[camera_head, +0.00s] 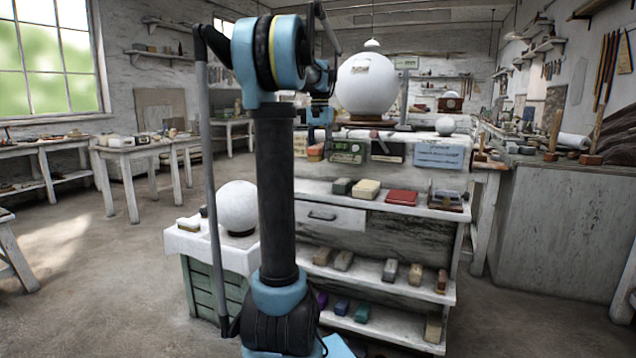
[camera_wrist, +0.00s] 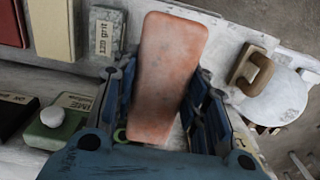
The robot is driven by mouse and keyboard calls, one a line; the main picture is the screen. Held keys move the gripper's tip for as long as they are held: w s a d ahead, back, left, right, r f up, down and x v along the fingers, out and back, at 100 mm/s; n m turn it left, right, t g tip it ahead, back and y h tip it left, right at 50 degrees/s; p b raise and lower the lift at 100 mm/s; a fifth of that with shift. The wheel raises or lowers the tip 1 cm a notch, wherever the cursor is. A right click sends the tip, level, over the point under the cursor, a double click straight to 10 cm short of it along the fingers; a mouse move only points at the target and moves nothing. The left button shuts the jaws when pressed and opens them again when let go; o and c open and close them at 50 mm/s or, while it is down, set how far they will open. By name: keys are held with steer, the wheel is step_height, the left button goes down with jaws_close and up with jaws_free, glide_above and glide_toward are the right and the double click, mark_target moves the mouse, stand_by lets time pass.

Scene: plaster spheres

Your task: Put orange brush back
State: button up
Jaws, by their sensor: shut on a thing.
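The orange brush (camera_wrist: 168,70) looks like a rounded, worn orange block in the wrist view. My gripper (camera_wrist: 163,90) has its dark blue fingers on both long sides of it and is shut on it. I cannot tell whether the brush touches the bench.
A green block (camera_head: 348,151) and a large white sphere (camera_head: 366,82) are close on the right. Below, the upper shelf (camera_head: 325,197) bears a cream block (camera_head: 366,189) and a red block (camera_head: 401,197). A side stand (camera_head: 215,250) holds a smaller sphere (camera_head: 238,206).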

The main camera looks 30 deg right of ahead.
mark_target(319, 189)
step_height(319, 189, down, 11)
steer(key=shift+f, duration=0.1)
stand_by(0.5)
steer(key=o, duration=1.2)
